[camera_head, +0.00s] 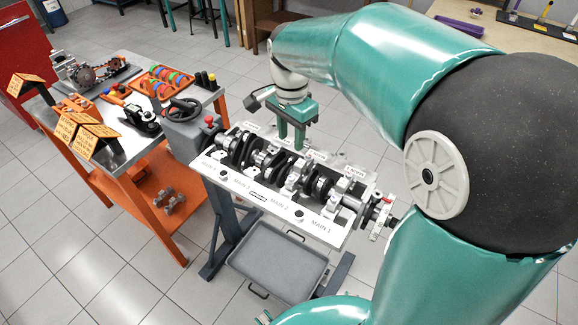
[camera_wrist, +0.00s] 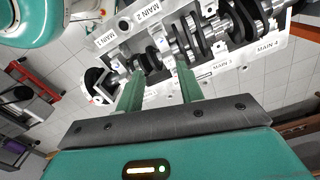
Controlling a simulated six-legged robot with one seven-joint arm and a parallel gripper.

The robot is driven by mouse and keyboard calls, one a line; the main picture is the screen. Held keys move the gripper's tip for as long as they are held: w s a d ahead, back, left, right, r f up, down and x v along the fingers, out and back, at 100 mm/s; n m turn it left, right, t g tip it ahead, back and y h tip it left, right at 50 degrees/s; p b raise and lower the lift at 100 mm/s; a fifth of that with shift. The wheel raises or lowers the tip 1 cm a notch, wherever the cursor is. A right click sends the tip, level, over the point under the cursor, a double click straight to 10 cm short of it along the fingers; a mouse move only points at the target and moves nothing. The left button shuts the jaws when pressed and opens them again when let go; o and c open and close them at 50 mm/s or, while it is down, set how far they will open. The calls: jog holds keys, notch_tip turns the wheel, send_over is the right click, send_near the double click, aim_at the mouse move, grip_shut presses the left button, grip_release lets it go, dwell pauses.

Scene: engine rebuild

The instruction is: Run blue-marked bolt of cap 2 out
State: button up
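The crankshaft (camera_head: 284,170) lies in a pale engine block with a white plate (camera_head: 235,183) lettered MAIN 1, MAIN 2 and MAIN 3 along its front. Light metal bearing caps bridge the shaft; a cap (camera_head: 296,180) stands behind the MAIN 2 lettering. My gripper (camera_head: 291,143) points down over the far side of the block. In the wrist view, its two green fingers (camera_wrist: 160,74) are apart with nothing held between them, and the crankshaft (camera_wrist: 190,40) lies beyond their tips. Contact with the block cannot be told.
A grey tray (camera_head: 277,265) sits low under the block stand. To the left, an orange-framed bench (camera_head: 140,180) holds a tool, orange signs and a tray of coloured rings (camera_head: 163,82). A grey unit with a handwheel (camera_head: 182,110) adjoins the block's left end.

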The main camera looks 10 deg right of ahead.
aim_at(291, 178)
notch_tip(291, 178, down, 14)
jog(key=shift+r, duration=0.2)
dwell(0.4)
grip_shut()
